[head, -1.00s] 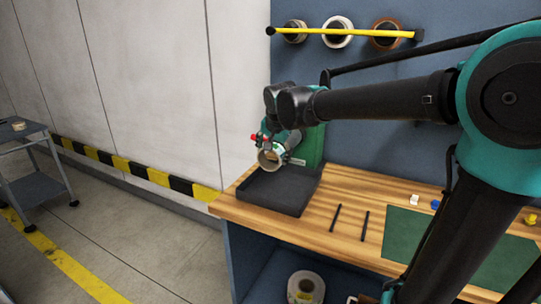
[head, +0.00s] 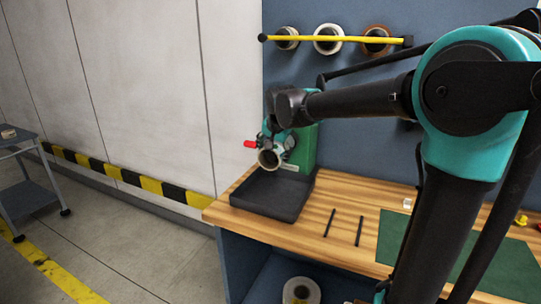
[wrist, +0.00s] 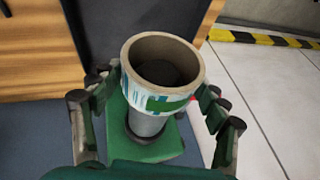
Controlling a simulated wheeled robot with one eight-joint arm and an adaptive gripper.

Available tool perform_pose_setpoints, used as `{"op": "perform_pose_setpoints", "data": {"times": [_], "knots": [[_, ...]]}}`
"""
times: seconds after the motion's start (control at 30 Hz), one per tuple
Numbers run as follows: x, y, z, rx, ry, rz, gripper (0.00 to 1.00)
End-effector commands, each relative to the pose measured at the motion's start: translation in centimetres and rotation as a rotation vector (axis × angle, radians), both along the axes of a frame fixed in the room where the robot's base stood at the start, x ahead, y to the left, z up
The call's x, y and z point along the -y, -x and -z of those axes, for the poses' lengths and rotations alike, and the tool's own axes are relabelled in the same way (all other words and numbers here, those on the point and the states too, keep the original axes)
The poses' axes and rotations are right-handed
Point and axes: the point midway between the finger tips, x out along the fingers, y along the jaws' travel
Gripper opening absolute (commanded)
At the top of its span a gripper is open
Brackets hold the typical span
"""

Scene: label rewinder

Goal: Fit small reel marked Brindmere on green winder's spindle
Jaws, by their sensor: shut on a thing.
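My gripper (wrist: 160,92) is shut on a small reel (wrist: 143,57) with a tan core and a white, blue and green printed band. I cannot read a name on it. In the head view the reel (head: 268,159) hangs over the dark tray, in front of the green winder (head: 304,147). In the wrist view its open end faces me, its bore dark. A grey cylinder (wrist: 146,124), perhaps the spindle, shows just below the reel, before the winder's green body (wrist: 157,150). I cannot tell whether the reel is around the spindle or only close to it.
A dark tray (head: 270,211) sits on the wooden bench (head: 300,232) below the reel. A red knob (head: 250,144) sticks out left of the reel. Two black rods and a green mat (head: 400,235) lie to the right. Several reels hang on the wall rail (head: 335,39).

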Motion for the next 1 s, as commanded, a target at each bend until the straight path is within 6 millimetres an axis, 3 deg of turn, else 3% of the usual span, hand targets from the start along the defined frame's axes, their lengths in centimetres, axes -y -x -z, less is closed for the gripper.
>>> {"op": "perform_pose_setpoints", "data": {"times": [1.0], "knots": [[1.9, -5.3, 0.0, 0.001, 0.000, 0.001, 0.45]]}}
